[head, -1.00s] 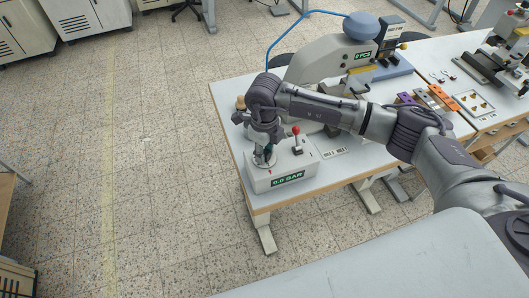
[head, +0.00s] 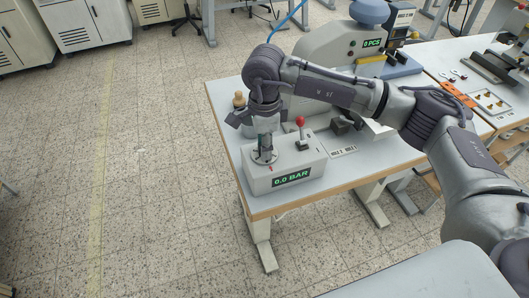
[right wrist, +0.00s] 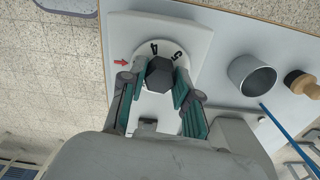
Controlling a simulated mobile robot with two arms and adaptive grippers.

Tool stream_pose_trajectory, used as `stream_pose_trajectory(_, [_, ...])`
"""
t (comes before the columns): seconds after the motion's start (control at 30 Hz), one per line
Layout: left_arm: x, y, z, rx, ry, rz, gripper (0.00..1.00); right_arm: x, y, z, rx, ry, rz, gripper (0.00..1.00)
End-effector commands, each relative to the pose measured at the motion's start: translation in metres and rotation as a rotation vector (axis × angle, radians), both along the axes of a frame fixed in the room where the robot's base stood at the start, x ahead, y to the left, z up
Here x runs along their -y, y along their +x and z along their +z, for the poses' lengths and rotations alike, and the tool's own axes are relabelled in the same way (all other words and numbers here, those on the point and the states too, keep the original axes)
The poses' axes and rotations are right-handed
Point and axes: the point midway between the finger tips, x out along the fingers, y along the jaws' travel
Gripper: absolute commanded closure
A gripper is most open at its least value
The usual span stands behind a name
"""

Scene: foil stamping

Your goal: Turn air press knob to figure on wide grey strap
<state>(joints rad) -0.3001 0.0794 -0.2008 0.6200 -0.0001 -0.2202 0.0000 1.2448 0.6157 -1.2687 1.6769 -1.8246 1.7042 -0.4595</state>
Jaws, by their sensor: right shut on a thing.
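The air press control box (head: 312,163) sits at the table's near left corner, its display (head: 292,178) reading 0.0 BAR. My right gripper (head: 265,146) points down over the round dial (head: 263,157) on top of it. In the right wrist view the dark faceted knob (right wrist: 160,72) stands between the fingers of my right gripper (right wrist: 158,82), which are shut on it. The dial (right wrist: 150,48) shows figures 4 and 5, with a red arrow (right wrist: 121,62) beside it; other figures are hidden. I cannot make out a wide grey strap. My left gripper is out of view.
A grey cup (right wrist: 252,75) and a wooden-handled tool (right wrist: 300,84) stand beside the box. The stamping press (head: 340,48) is behind my arm. An orange strip (head: 458,95) lies to the right.

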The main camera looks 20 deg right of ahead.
Motion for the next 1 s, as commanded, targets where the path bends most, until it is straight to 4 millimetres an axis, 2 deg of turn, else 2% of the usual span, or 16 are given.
stream_pose_trajectory(0.03, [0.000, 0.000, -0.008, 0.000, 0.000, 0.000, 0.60, 0.000, 0.001, -0.002, 0.004, 0.000, 0.025, 1.00])
stream_pose_trajectory(0.23, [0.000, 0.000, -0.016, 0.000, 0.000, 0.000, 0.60, 0.000, 0.001, -0.001, 0.003, 0.001, 0.103, 1.00])
stream_pose_trajectory(0.83, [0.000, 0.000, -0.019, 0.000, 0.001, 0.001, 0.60, 0.000, 0.001, 0.002, 0.003, 0.002, 0.141, 1.00])
stream_pose_trajectory(0.87, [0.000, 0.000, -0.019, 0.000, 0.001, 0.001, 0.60, 0.000, 0.001, 0.002, 0.003, 0.002, 0.141, 0.67])
stream_pose_trajectory(1.0, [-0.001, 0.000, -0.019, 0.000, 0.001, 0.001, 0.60, 0.000, 0.001, 0.001, 0.003, 0.001, 0.141, 0.44])
